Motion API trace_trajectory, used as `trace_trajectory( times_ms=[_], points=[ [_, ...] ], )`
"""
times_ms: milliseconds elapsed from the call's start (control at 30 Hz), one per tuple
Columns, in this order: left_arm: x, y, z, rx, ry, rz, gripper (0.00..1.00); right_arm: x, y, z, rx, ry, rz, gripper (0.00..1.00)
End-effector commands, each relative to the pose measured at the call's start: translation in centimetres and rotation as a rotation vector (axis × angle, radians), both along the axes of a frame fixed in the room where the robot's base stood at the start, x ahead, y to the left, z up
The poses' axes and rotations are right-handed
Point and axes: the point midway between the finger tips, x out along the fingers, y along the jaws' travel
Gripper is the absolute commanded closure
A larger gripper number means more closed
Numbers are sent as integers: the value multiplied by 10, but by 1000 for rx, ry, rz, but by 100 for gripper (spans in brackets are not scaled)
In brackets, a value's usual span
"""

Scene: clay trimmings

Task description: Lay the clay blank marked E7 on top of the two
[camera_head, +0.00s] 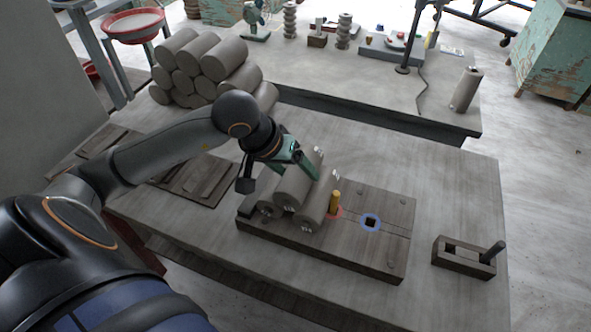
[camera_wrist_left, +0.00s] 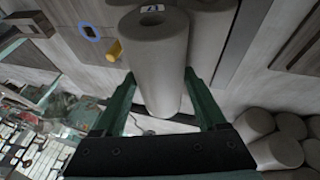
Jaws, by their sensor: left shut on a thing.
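A grey clay blank (camera_head: 292,188), held lengthwise over two others, is in my left gripper (camera_head: 300,160). In the left wrist view the green fingers (camera_wrist_left: 162,103) are on both sides of the held blank (camera_wrist_left: 157,55). A small dark mark shows at its end, not readable as E7. My right gripper is out of view.
A yellow peg (camera_head: 335,202) stands on the board right of the blanks, near a blue-ringed square hole (camera_head: 370,222). A small wooden box (camera_head: 463,258) with a dark handle sits at the right. Several blanks (camera_head: 205,65) are piled at the back left.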

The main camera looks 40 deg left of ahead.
Motion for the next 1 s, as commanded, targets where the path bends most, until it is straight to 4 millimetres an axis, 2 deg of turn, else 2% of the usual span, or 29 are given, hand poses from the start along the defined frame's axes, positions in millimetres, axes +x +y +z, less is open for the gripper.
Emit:
trace_trajectory(
  times_ms=[833, 867, 1000],
  points=[
    [-2, 1, -10, 1, 15, 3, 100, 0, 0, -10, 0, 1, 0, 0],
    [-2, 1, -11, 1, 16, 3, 24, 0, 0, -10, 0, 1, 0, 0],
    [-2, 1, -11, 0, 17, 3, 8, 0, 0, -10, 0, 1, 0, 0]
  ],
)
